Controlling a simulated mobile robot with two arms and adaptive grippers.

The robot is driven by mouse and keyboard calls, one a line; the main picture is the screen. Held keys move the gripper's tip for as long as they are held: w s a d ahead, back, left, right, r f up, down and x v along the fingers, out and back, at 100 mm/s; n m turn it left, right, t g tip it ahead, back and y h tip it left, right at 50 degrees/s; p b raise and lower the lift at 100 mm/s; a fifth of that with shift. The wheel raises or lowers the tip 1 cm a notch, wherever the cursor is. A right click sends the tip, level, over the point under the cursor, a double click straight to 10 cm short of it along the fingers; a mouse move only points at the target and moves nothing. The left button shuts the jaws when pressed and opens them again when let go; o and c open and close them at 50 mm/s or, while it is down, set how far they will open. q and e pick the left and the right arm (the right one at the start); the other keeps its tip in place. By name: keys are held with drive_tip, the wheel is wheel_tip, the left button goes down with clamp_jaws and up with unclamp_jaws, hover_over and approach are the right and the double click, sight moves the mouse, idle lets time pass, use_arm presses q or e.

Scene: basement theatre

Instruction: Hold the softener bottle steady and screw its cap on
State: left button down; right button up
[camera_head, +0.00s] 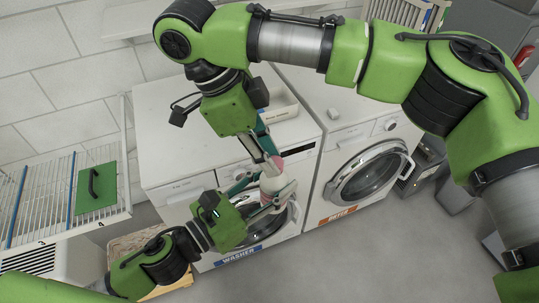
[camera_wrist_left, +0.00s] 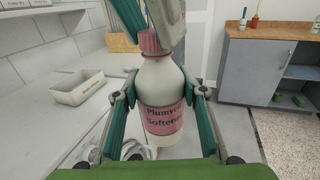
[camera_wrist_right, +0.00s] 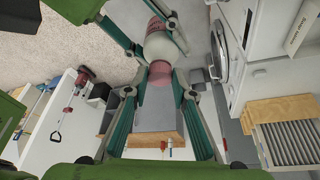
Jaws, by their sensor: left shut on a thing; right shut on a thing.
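The softener bottle (camera_head: 271,184) is white with a pink label and is held in the air before the washer. In the left wrist view the bottle (camera_wrist_left: 158,82) stands roughly upright. My left gripper (camera_head: 268,196) is shut around its body, one finger on each side. The pink cap (camera_wrist_left: 150,42) sits at the bottle's neck; I cannot tell how tightly it is seated. My right gripper (camera_head: 268,152) comes from above and is shut on the cap. The right wrist view shows the cap (camera_wrist_right: 160,73) between its fingertips, in line with the bottle (camera_wrist_right: 160,46).
The washer (camera_head: 180,150) and dryer (camera_head: 345,140) stand close behind the bottle. An open white bin (camera_head: 283,108) sits on the washer top. A wire drying rack (camera_head: 50,200) is at the left. The floor (camera_head: 345,255) in front of the dryer is clear.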

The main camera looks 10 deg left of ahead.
drive_tip(key=shift+m, duration=0.5)
drive_tip(key=o, duration=0.7)
drive_tip(key=shift+r, duration=2.3)
drive_tip(key=shift+c, duration=0.4)
